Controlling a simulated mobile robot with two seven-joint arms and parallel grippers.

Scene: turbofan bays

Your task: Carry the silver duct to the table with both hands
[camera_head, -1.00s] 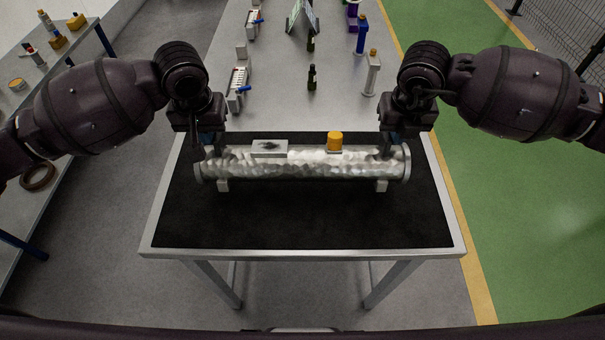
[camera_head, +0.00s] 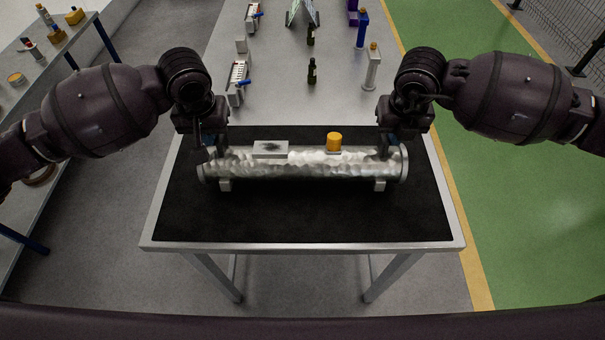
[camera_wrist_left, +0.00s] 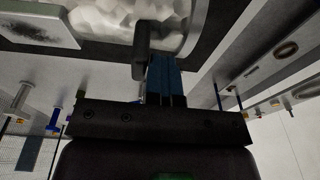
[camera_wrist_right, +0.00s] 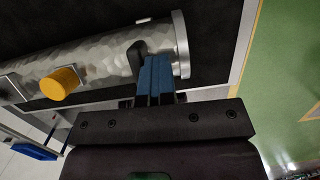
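The silver duct (camera_head: 300,168) lies level across the table (camera_head: 300,246), over its black mat. It has a flange at each end, a yellow cap and a grey plate on top. Whether the duct's feet touch the mat is not clear. My left gripper (camera_head: 211,148) is at its left end and my right gripper (camera_head: 386,150) at its right end. In the left wrist view the blue fingers (camera_wrist_left: 165,78) sit close together at a dark grip beside the flange. The right wrist view shows the blue fingers (camera_wrist_right: 156,75) likewise. Both appear shut on the duct; the fingertips are partly hidden.
A long grey table (camera_head: 300,95) adjoins behind, carrying bottles (camera_head: 312,72) and a silver post (camera_head: 372,68). A side bench (camera_head: 60,95) stands at the left. Bare black mat lies in front of the duct. Green floor (camera_head: 520,210) is open at the right.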

